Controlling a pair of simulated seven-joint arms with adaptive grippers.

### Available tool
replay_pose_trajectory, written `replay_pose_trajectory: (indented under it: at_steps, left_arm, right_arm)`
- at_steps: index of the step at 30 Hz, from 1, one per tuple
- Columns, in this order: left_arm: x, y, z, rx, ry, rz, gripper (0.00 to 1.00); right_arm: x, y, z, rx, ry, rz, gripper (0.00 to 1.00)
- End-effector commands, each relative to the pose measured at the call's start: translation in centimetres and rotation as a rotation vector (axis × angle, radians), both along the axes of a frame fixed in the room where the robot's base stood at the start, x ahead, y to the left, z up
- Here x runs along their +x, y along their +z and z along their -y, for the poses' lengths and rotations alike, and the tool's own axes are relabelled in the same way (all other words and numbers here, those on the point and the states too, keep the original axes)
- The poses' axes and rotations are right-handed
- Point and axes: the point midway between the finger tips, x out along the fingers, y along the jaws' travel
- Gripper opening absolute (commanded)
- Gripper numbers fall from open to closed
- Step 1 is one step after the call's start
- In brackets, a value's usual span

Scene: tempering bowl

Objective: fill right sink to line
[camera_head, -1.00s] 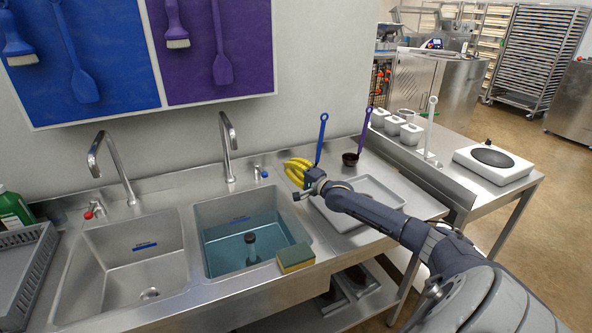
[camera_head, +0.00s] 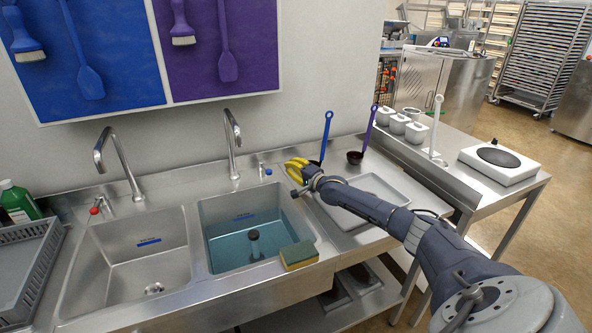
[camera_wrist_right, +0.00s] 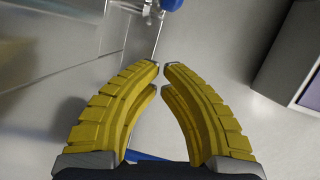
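The right sink (camera_head: 208,216) holds blue-tinted water around an upright standpipe with a dark top (camera_head: 254,236). A blue line mark (camera_head: 243,217) on its back wall is just above the water. The right faucet (camera_head: 233,145) arches over this sink; I see no clear stream from its spout. Its blue-tipped tap handle (camera_head: 268,171) stands behind the sink's right side. My right gripper (camera_head: 288,165) is just right of the handle, apart from it. In the right wrist view, the yellow fingertips (camera_wrist_right: 161,67) nearly meet with nothing between them; the blue handle (camera_wrist_right: 171,4) is beyond. My left gripper is out of view.
The empty left sink (camera_head: 135,275) has a red-tipped handle (camera_head: 95,211). A sponge (camera_head: 299,255) sits on the right sink's front edge. A tray (camera_head: 375,187) lies under my right arm. Blue (camera_head: 327,130) and purple (camera_head: 370,125) handled ladles stand at the wall.

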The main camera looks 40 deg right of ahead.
Motion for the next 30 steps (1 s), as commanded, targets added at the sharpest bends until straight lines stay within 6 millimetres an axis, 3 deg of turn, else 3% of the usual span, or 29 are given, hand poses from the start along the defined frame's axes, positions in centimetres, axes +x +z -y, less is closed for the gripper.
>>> replay_pose_trajectory:
  at_steps: [14, 30]
  left_arm:
    - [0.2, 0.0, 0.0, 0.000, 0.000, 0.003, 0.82]
    - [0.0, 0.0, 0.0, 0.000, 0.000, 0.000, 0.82]
  right_arm:
    - [3.8, 0.1, -0.1, -0.003, -0.001, 0.003, 0.00]
    - [4.4, -0.8, -3.8, 0.000, 0.000, 0.001, 0.00]
